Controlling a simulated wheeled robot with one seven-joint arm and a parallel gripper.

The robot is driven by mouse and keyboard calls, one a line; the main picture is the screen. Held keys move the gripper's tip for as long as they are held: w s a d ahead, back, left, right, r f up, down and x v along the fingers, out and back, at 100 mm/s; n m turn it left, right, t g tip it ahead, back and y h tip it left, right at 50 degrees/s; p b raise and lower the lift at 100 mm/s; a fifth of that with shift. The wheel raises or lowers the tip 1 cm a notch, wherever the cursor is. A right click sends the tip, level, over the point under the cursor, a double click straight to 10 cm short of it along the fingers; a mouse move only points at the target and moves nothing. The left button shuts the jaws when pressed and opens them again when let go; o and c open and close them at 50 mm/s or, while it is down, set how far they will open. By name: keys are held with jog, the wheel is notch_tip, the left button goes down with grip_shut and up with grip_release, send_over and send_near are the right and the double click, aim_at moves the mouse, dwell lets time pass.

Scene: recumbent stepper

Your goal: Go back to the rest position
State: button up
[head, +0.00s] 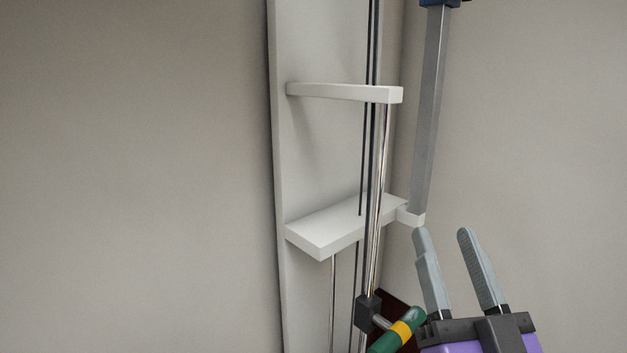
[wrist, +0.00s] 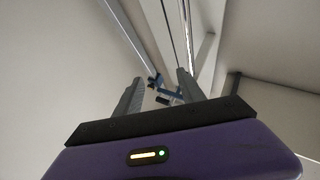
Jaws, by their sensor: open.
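My gripper (head: 441,234) is at the lower right of the head view, with two grey fingers pointing up, spread apart and empty. Its body is purple with a dark mount. It also shows in the wrist view (wrist: 160,85), with a clear gap between the fingers. A green handle (head: 400,332) with a yellow band is just left of the gripper body in the head view. A black clamp (head: 368,313) on a vertical rod stands beside the handle. I cannot tell from this view whether the gripper body touches the handle.
A white upright panel (head: 300,150) carries an upper arm (head: 345,92) and a lower shelf (head: 325,236). Metal rods run vertically through them. A grey post (head: 430,110) rises above my fingers. Plain wall fills the left, with free room there.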

jog(key=s+d+f+g+h, duration=0.1)
jog(key=s+d+f+g, duration=0.3)
jog(key=s+f, duration=2.7)
jog(key=s+g, duration=0.2)
jog(key=g, duration=0.3)
jog(key=shift+s+n+g+h, duration=0.2)
jog(key=shift+n+g+h, duration=0.1)
jog(key=shift+g+h, duration=0.1)
